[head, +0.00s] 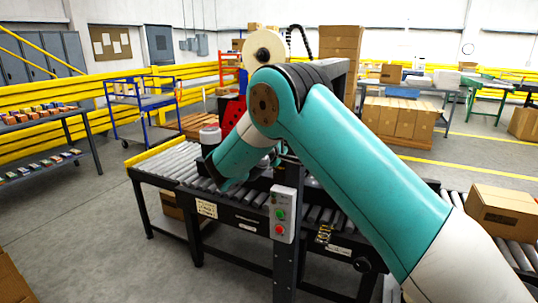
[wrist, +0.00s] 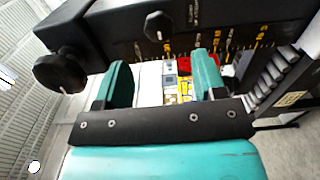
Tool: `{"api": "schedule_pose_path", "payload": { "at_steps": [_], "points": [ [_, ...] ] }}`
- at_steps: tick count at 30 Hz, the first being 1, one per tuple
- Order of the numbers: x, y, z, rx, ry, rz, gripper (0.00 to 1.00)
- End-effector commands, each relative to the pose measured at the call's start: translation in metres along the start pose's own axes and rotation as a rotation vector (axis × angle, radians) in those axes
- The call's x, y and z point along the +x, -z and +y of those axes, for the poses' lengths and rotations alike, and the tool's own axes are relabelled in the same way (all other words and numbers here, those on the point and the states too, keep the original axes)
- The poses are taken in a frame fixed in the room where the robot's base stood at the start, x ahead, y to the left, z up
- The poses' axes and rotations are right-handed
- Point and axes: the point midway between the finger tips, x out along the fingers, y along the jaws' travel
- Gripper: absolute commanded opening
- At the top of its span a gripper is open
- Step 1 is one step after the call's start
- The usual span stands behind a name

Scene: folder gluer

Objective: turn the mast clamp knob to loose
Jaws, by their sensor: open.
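My gripper (wrist: 162,64) is open in the wrist view, its two teal fingers apart with nothing held between them. A large black round knob (wrist: 60,70) sticks out at the left end of a dark beam (wrist: 112,32), left of the fingers. A smaller black knob (wrist: 158,25) sits on the beam's face, just beyond the gap between the fingers. Neither finger appears to touch a knob. I cannot tell which one is the mast clamp knob, nor how it is set. In the head view my arm hides much of the machine, and I cannot make out the knobs.
The beam carries scale marks, with a red part (wrist: 184,63) behind the fingers. In the head view a roller conveyor (head: 152,173) runs under my arm, with a button box (head: 283,214) at its front. A carton (head: 503,212) lies on the rollers at the right.

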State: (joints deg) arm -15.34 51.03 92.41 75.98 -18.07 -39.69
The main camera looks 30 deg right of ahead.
Motion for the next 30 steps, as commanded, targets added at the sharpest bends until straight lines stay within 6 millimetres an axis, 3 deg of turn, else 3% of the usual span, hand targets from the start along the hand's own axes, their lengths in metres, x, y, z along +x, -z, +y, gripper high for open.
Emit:
{"api": "schedule_pose_path", "payload": {
  "at_steps": [6, 12, 30],
  "points": [
    [-0.055, 0.001, -0.003, 0.0, 0.0, 0.004, 0.64],
    [-0.084, 0.001, -0.004, 0.002, -0.001, 0.002, 0.64],
    [-0.092, 0.0, 0.0, 0.001, -0.001, -0.001, 0.64]
  ]
}}
